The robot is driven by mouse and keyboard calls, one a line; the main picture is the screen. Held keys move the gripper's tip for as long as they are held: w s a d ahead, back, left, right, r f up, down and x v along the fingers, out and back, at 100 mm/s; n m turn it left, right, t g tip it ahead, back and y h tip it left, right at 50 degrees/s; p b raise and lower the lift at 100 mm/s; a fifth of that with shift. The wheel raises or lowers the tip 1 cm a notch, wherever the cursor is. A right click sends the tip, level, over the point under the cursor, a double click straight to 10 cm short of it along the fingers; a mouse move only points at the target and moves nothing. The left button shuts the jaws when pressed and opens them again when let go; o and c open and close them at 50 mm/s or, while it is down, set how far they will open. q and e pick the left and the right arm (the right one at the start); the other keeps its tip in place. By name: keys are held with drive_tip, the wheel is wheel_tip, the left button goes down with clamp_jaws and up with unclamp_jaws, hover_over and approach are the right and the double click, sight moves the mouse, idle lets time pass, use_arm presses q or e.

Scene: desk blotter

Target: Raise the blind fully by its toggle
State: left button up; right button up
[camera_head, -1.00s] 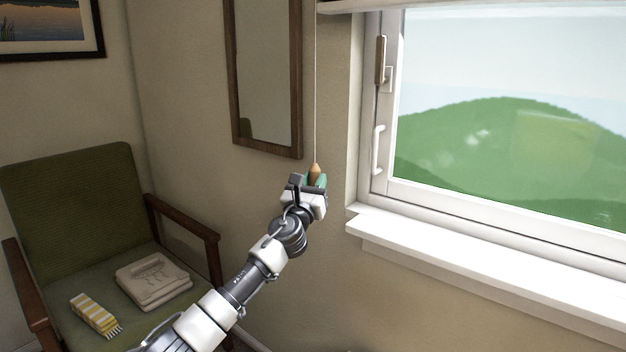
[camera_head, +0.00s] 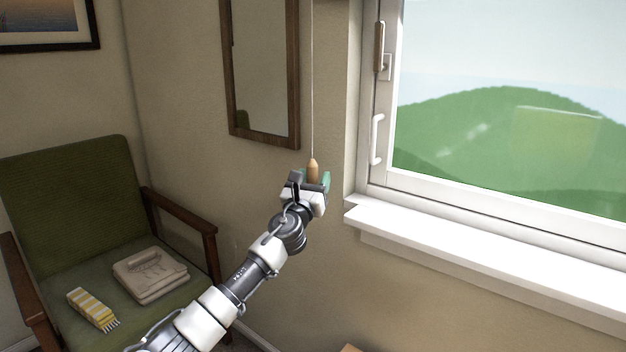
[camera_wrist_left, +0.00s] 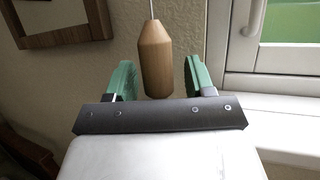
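The wooden toggle (camera_head: 313,172) hangs upright at the end of a thin pale cord (camera_head: 313,80) between the wall mirror and the window. My left gripper (camera_head: 313,184) is at the toggle with its green-padded fingers on either side. In the left wrist view, the toggle (camera_wrist_left: 155,60) stands between the fingers, with a gap to each, so the gripper (camera_wrist_left: 160,80) is open around it. The blind itself is not in view now; the window pane in view is uncovered. My right gripper is not in view.
The white window sill (camera_head: 440,236) juts out to the right of my left gripper. The framed mirror (camera_head: 264,70) hangs to the left.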

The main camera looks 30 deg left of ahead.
use_arm(q)
drive_tip(key=shift+s+r, duration=0.15)
drive_tip(key=shift+s, duration=0.05)
drive_tip(key=v, duration=1)
drive_tip(key=shift+s+f+p, duration=0.2)
drive_tip(key=shift+s+p, duration=0.1)
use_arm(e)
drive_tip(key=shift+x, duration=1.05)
use_arm(q)
drive_tip(key=shift+d, duration=0.1)
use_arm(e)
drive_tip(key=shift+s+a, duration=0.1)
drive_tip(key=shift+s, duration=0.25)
